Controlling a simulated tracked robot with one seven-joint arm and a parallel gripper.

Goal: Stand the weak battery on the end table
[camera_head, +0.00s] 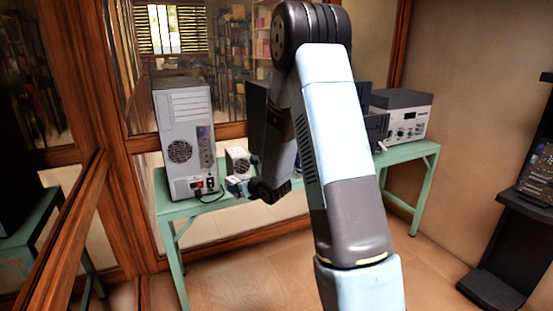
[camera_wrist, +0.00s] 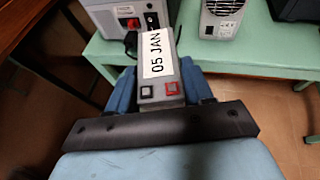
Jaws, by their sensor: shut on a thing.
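A grey battery (camera_wrist: 172,90) with a white "05 JAN" label and a black and a red terminal is in the wrist view. My gripper (camera_wrist: 158,78) is shut on it, with a blue finger on each side. In the head view my gripper (camera_head: 237,187) is at the front edge of a green table (camera_head: 179,209), largely behind my own arm. The battery is too small there to make out clearly. The battery's far end reaches over the green table top in the wrist view; I cannot tell whether it touches. No mark shows whether this battery is weak.
A grey computer tower (camera_head: 186,140) stands on the table's left part, close to my gripper. A small grey box with a fan (camera_head: 239,161) is behind my gripper. A grey instrument (camera_head: 402,115) stands at the right end. A black stand (camera_head: 505,240) is far right. A wooden rail (camera_head: 75,235) runs along the left.

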